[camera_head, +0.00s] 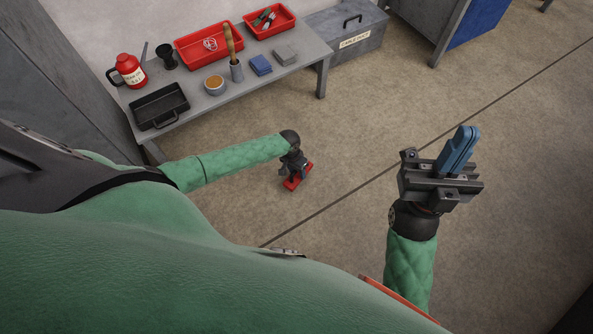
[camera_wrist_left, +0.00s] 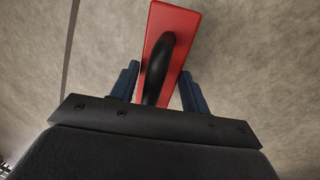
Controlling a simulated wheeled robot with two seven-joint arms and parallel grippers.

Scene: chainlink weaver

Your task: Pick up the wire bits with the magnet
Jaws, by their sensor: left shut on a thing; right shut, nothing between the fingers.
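My left gripper (camera_head: 294,163) is low over the floor, shut on the black handle (camera_wrist_left: 160,68) of a red block, the magnet (camera_wrist_left: 184,22). In the head view the red magnet (camera_head: 291,184) shows below my left gripper. In the left wrist view the blue fingers of my left gripper (camera_wrist_left: 158,90) stand on either side of the handle. I cannot tell whether the magnet touches the floor. My right gripper (camera_head: 464,142) is shut and empty, its blue fingers together, raised at the right. I can make out no wire bits in either view.
A grey bench (camera_head: 208,97) at the upper left holds a red jug (camera_head: 131,72), a black tray (camera_head: 160,108), red bins (camera_head: 207,45), a bowl (camera_head: 214,85) and a blue pad (camera_head: 261,65). A grey chest (camera_head: 347,42) stands beside it. The middle floor (camera_head: 350,140) is clear.

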